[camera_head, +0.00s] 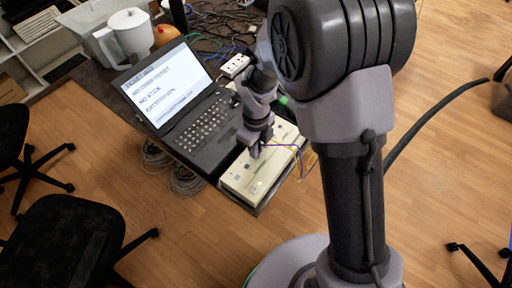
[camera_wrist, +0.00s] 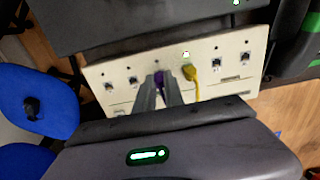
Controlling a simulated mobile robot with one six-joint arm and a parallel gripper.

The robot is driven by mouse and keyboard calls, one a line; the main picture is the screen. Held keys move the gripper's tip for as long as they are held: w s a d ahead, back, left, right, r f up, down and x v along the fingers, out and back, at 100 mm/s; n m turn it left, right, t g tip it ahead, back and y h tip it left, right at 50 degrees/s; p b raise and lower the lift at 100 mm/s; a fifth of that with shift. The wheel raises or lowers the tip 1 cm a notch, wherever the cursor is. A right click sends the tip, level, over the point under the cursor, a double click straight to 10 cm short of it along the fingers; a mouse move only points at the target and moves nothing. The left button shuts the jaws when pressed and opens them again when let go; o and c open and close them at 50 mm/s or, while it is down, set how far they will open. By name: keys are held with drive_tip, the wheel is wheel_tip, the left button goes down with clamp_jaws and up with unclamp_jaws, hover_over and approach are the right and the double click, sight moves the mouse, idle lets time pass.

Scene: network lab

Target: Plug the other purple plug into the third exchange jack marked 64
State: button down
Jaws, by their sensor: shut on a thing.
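The exchange (camera_head: 255,176) is a cream box near the front corner of the dark table, with a row of jacks that shows in the wrist view (camera_wrist: 98,75). My gripper (camera_wrist: 160,84) is shut on a purple plug (camera_wrist: 159,77) at the jack row, near its middle. The fingers hide part of the plug, so I cannot tell whether it is seated in a jack. A yellow plug (camera_wrist: 189,72) sits in the jack just right of it. A purple cable (camera_head: 284,146) runs over the exchange in the head view. The jack numbers are too small to read.
An open laptop (camera_head: 181,97) stands beside the exchange. A white power strip (camera_head: 234,66), tangled cables and a white jug (camera_head: 130,36) are farther back. Black chairs (camera_head: 68,240) stand on the wood floor at left. A blue chair (camera_wrist: 38,100) shows in the wrist view.

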drive_tip(key=shift+f, duration=0.1)
drive_tip(key=c, duration=1.3)
unclamp_jaws()
drive_tip(key=shift+c, duration=0.2)
wheel_tip(320, 180, up, 17)
drive_tip(key=p, duration=0.6)
drive_tip(key=shift+r+p, duration=0.2)
drive_tip(key=shift+p, duration=0.15)
